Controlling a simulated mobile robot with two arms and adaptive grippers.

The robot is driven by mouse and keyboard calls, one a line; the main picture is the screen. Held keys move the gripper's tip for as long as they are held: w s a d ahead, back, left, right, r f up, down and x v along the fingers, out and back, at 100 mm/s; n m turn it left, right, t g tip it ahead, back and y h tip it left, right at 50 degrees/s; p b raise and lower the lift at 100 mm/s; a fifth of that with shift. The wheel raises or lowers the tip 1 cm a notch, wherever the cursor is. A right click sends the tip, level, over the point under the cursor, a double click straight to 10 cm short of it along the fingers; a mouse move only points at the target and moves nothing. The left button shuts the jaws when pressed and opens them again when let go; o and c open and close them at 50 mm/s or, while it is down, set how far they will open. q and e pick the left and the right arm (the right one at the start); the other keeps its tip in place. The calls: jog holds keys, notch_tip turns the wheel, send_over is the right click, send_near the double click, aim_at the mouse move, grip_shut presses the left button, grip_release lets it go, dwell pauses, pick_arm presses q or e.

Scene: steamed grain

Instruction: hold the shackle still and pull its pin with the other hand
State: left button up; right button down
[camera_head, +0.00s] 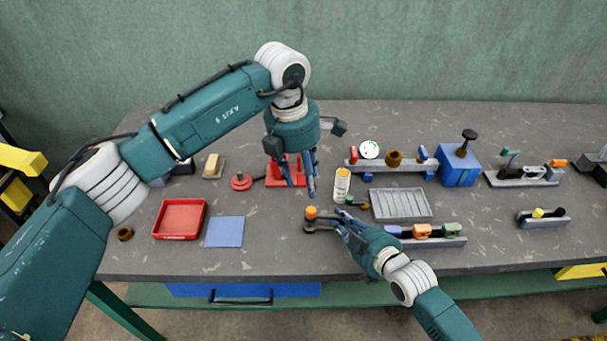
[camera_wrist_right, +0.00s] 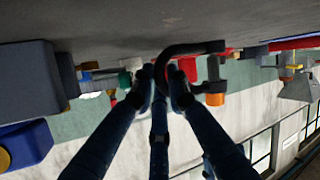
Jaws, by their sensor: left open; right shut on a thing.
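The shackle (camera_head: 320,228) is a dark bow with an orange-headed pin (camera_head: 311,212) at its left end, near the front middle of the bench. In the right wrist view the dark curved shackle (camera_wrist_right: 187,48) runs from between my fingers toward the orange pin head (camera_wrist_right: 215,99). My right gripper (camera_head: 343,220) is shut on the shackle's bow; its fingers hide part of it. My left gripper (camera_head: 300,185) is open and empty, pointing down above the bench, behind the shackle and apart from it.
A white canister (camera_head: 342,187) stands just behind the shackle, beside a grey ribbed tray (camera_head: 402,218). A red stand (camera_head: 275,182) is close behind my left gripper. A rail with coloured blocks (camera_head: 450,241) lies to the right. A blue mat (camera_head: 225,232) and red tray (camera_head: 160,238) lie left.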

aim_at(311, 210)
pick_arm(q)
jog(key=f, duration=0.3)
jog(key=d+f, duration=0.1)
jog(key=f, duration=0.7)
jog(key=shift+w+d, duration=0.3)
grip_shut()
jog(key=shift+a+r, duration=0.15)
jog(key=shift+r, duration=0.95)
